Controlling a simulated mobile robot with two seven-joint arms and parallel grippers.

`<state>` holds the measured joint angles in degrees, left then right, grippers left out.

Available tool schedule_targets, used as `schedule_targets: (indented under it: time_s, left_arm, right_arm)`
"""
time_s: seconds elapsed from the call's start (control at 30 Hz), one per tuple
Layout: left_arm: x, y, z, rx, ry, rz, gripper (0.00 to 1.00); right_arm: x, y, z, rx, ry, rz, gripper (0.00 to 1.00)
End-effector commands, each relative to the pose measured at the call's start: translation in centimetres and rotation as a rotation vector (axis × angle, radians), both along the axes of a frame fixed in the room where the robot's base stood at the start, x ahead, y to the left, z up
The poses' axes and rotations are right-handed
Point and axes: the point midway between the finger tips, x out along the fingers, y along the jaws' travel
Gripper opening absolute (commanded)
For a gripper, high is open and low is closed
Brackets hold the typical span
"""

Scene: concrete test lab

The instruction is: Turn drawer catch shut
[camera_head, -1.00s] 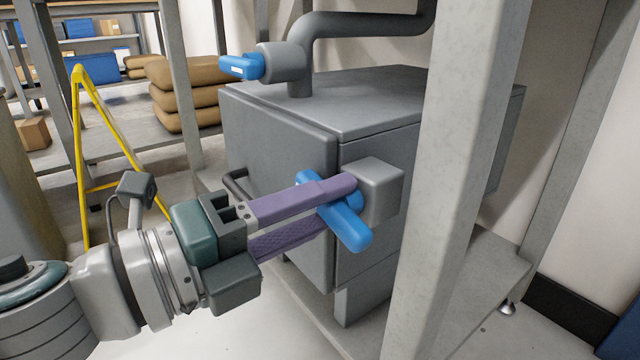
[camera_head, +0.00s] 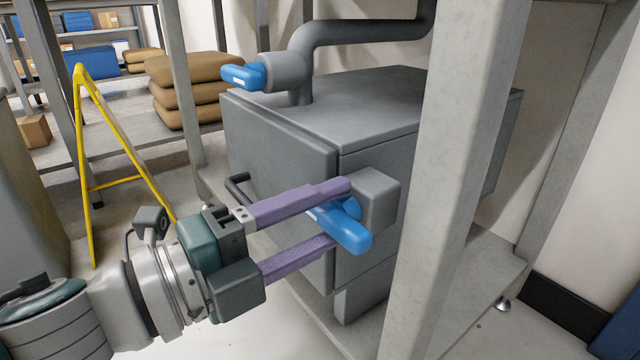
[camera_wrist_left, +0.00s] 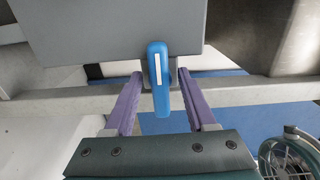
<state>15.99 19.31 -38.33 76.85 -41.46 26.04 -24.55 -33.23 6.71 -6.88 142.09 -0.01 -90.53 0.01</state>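The drawer catch is a blue lever (camera_head: 345,232) on a grey block (camera_head: 380,195) at the right of the grey cabinet's front. In the head view the lever slants down to the right, its upper end partly hidden by a finger. My left gripper (camera_head: 342,215) reaches in from the left with its purple fingers on either side of the lever. In the left wrist view the lever (camera_wrist_left: 158,90) stands between the fingertips of the left gripper (camera_wrist_left: 159,77), with a narrow gap on each side. The gripper is open. My right gripper does not show.
The grey cabinet (camera_head: 270,140) has a dark handle (camera_head: 237,188). A second blue lever (camera_head: 243,76) sits on the pipe (camera_head: 370,32) above. A grey post (camera_head: 445,180) stands close right of the catch. A yellow stand (camera_head: 110,120) is at the left.

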Motion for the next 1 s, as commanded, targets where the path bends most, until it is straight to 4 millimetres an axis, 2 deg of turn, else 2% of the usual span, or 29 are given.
schedule_targets:
  time_s: [0.17,0.27,0.5,0.7,1.0]
  left_arm:
    - [-0.2,0.3,0.0,0.002,0.001,0.001,0.56]
    - [-0.8,1.2,0.1,0.003,0.003,0.002,0.56]
    - [-3.7,5.1,0.2,0.002,0.005,0.002,0.56]
    - [-5.4,7.5,0.1,0.002,0.002,0.001,0.56]
    - [-5.8,8.1,0.0,0.0,0.0,0.001,0.56]
  right_arm:
    - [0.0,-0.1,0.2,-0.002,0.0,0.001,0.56]
    - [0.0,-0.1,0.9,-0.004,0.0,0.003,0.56]
    - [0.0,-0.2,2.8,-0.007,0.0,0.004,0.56]
    - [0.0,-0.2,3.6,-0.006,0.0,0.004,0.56]
    - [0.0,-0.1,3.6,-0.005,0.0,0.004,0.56]
